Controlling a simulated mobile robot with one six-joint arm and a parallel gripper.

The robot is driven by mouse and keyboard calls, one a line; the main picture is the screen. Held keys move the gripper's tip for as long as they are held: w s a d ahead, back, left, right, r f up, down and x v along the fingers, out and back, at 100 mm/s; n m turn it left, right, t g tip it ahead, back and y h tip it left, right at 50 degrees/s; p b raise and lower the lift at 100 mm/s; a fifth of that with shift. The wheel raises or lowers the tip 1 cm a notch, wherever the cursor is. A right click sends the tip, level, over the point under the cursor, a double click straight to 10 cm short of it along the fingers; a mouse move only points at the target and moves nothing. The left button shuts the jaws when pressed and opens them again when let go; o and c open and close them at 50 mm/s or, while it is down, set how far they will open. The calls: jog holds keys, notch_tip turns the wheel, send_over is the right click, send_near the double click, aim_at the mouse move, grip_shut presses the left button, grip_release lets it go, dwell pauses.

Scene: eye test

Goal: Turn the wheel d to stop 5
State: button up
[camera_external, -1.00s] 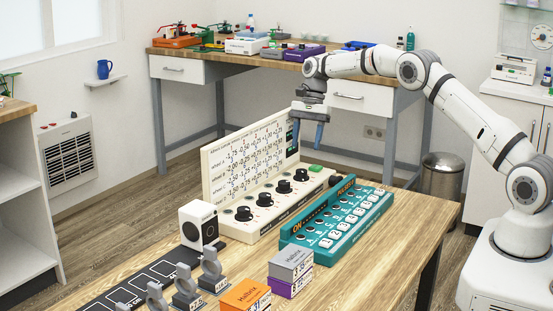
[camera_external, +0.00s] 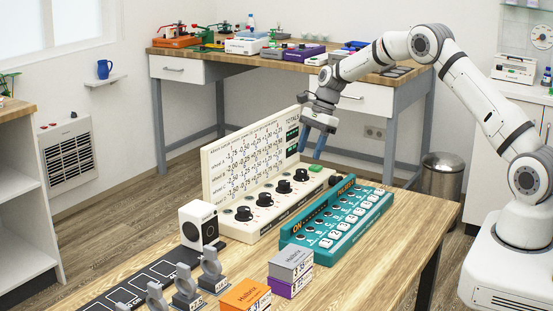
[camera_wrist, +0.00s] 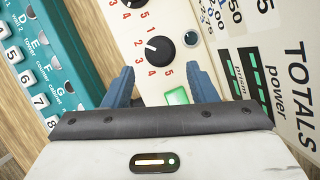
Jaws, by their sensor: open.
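The cream console (camera_external: 262,222) stands on the wooden table, with a row of black knobs along its sloping front and a printed panel behind them. The knob at its far right end (camera_external: 301,174), beside a green button (camera_external: 315,168), also shows in the wrist view (camera_wrist: 160,50). The knob letters are too small to read, so I cannot tell which is wheel d. My gripper (camera_external: 312,151) is open and empty above the console's far right end. In the wrist view its blue fingers (camera_wrist: 160,77) are apart, below this knob.
A teal switch box (camera_external: 335,220) stands right of the console, close to it. A white speaker-like box (camera_external: 198,225), grey stands and orange and grey boxes (camera_external: 290,264) are nearer the camera. The console's upright panel (camera_external: 215,175) rises behind the knobs.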

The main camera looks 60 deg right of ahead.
aim_at(302, 170)
jog(key=x, duration=0.6)
jog(key=shift+c, duration=0.3)
jog(key=c, duration=0.9)
